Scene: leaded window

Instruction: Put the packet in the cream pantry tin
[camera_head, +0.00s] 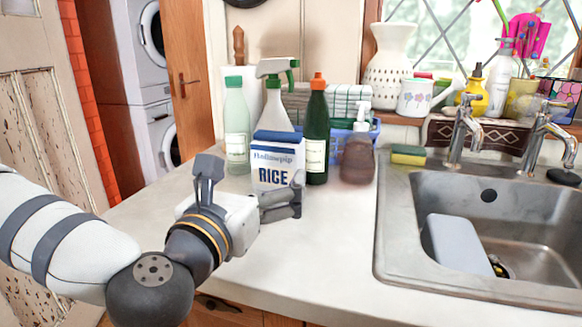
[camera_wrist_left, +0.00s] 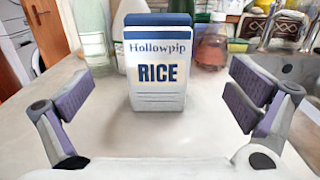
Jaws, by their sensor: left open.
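The packet (camera_head: 277,165) is a white and blue box marked RICE, standing upright on the pale worktop. It also shows in the left wrist view (camera_wrist_left: 158,73), front face towards me, in the upper middle. My left gripper (camera_head: 248,186) is open and empty in front of the packet. In the left wrist view its fingers stand wide apart, one to each side of the packet and nearer the camera, without touching it. I see no cream pantry tin in either view. My right gripper is not in view.
Close behind the packet stand a pale green bottle (camera_head: 237,125), a spray bottle (camera_head: 274,105) and a dark green bottle (camera_head: 316,140). The worktop right of the gripper is clear.

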